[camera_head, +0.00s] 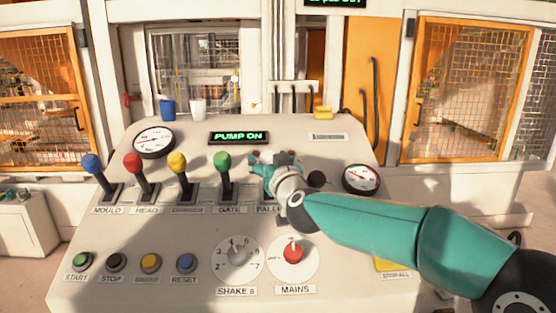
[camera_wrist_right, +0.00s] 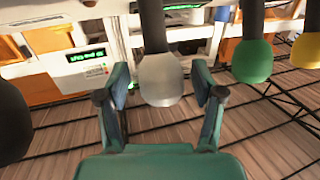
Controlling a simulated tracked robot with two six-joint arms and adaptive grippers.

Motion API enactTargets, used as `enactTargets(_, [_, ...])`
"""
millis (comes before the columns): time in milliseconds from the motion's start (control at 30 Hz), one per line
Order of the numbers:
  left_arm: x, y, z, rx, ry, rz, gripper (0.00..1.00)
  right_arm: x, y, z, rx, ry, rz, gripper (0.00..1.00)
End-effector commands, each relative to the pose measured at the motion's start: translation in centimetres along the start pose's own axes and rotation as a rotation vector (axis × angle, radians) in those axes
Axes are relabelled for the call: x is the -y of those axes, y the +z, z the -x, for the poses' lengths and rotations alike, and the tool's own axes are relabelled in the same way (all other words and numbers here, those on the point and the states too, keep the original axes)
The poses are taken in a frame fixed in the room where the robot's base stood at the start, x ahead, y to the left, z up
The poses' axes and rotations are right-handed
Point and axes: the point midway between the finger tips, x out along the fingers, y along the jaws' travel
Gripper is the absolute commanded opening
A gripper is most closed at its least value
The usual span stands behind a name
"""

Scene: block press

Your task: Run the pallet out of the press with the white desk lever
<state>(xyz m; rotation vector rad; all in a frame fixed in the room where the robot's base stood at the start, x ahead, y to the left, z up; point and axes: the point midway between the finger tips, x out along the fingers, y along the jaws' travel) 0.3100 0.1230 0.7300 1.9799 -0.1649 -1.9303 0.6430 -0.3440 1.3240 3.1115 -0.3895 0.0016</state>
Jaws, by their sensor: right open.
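The white desk lever's knob (camera_wrist_right: 160,80) hangs between the two open fingers of my right gripper in the right wrist view, with a gap visible on each side. In the head view my right gripper (camera_head: 274,165) is over the partly covered PALLET label, and it hides most of the white lever. The green GATE lever (camera_head: 223,162) stands just left of the gripper; it also shows in the wrist view (camera_wrist_right: 252,62). My left gripper is not in view.
Yellow (camera_head: 177,163), red (camera_head: 132,163) and blue (camera_head: 91,163) levers stand further left. A black knob (camera_head: 316,179) is close right of my gripper. The display (camera_head: 238,137) reads PUMP ON. Buttons and dials line the desk's front (camera_head: 120,293). Cups (camera_head: 198,108) stand behind.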

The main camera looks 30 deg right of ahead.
Motion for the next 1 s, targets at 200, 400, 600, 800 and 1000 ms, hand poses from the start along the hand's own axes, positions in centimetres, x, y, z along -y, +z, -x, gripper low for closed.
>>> enactTargets(200, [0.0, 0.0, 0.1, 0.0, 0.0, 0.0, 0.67, 0.1, 0.0, 0.4, 0.001, -0.002, 0.0, 0.67])
enactTargets(400, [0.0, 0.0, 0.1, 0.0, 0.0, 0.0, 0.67, 0.1, 0.0, 2.9, 0.0, -0.002, 0.0, 0.67])
enactTargets(600, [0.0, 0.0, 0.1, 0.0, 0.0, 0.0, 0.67, 0.1, 0.0, 7.1, -0.001, -0.003, 0.0, 0.67])
enactTargets(800, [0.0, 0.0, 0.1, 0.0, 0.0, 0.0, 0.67, 0.1, 0.1, 10.5, -0.001, -0.002, 0.0, 0.67])
enactTargets(1000, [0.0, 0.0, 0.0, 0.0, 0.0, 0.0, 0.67, 0.0, 0.1, 12.1, 0.0, 0.0, 0.001, 0.67])
